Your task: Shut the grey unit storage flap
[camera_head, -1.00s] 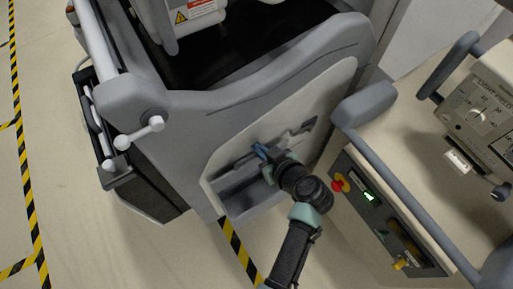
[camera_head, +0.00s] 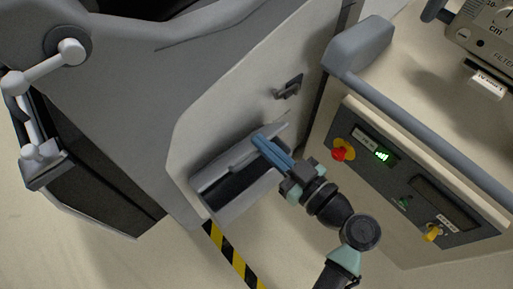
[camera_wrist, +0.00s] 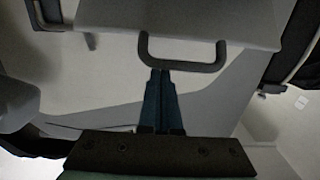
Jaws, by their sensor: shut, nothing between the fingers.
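The grey unit (camera_head: 130,85) fills the left and middle of the head view. Low on its pale side panel is the storage flap (camera_head: 215,172), a grey piece standing out from the panel, with a dark gap beneath it. My gripper (camera_head: 258,140) is shut and empty, its blue fingers reaching up and left across the flap. In the wrist view the fingertips (camera_wrist: 160,72) are at the bar of a dark U-shaped handle (camera_wrist: 182,66) on a pale panel. I cannot tell whether they touch it. My fingers hide part of the flap.
A small dark latch (camera_head: 288,87) sits on the side panel above the flap. Close on the right stands a beige cart with a control panel (camera_head: 410,190) and a grey rail (camera_head: 430,125). Yellow-black tape (camera_head: 235,257) marks the floor, which is open at lower left.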

